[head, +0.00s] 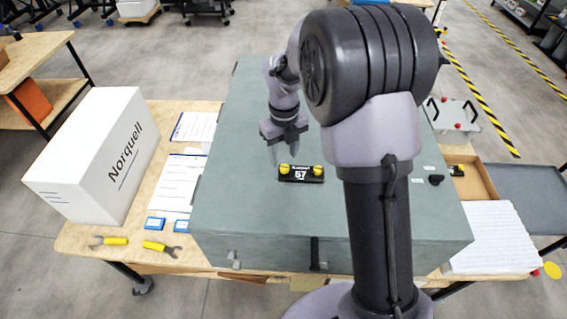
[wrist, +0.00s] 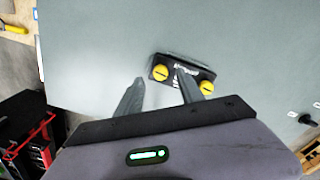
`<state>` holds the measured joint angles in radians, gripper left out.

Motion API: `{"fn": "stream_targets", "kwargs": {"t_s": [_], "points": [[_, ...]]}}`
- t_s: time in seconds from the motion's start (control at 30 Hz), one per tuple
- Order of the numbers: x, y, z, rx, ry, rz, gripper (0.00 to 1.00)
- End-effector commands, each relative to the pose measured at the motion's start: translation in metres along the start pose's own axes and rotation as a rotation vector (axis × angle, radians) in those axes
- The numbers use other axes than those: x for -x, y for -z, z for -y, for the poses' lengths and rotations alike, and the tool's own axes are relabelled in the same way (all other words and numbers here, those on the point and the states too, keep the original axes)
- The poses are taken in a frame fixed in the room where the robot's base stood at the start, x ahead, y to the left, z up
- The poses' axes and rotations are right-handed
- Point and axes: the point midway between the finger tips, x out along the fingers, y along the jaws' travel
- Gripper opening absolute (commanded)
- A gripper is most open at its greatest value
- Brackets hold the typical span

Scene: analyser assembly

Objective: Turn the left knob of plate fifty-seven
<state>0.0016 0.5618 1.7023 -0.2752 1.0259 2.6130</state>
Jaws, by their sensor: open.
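Plate 57 (head: 301,175) is a small black label plate with two yellow knobs, on top of the grey-green box. Its left knob (head: 284,169) and right knob (head: 317,170) stand at its two ends. In the wrist view the left knob (wrist: 160,72) shows between the fingertips, just past them, and the right knob (wrist: 207,87) lies outside the right finger. That finger hides the middle of the plate (wrist: 188,66). My gripper (head: 285,158) is open and empty, pointing down close to the left knob. It also shows in the wrist view (wrist: 159,75). I cannot tell whether it touches anything.
The grey-green box (head: 240,215) has free room around the plate. A black knob (head: 436,180) with small white labels stands to the right. A white Norquell carton (head: 90,160), papers and yellow-handled tools (head: 112,241) lie on the table to the left.

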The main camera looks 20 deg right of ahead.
Motion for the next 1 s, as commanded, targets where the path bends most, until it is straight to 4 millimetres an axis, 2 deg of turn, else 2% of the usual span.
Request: {"fn": "stream_targets", "kwargs": {"t_s": [0.1, 0.2, 0.33, 0.57, 0.6, 0.8, 0.83, 1.0], "points": [[-0.024, 0.001, 0.000, 0.001, -0.001, -0.002, 0.45], [-0.035, 0.000, 0.000, 0.001, 0.000, 0.000, 0.45], [-0.041, 0.000, 0.000, 0.000, -0.001, 0.000, 0.45], [-0.042, 0.000, 0.000, 0.000, 0.000, 0.001, 0.45], [-0.042, 0.000, 0.000, 0.000, 0.000, 0.001, 0.43], [-0.042, 0.000, 0.000, 0.001, 0.000, 0.001, 0.04], [-0.042, 0.000, 0.000, 0.001, 0.000, 0.001, 0.00], [-0.042, 0.000, 0.000, 0.002, 0.000, 0.001, 0.00]]}}
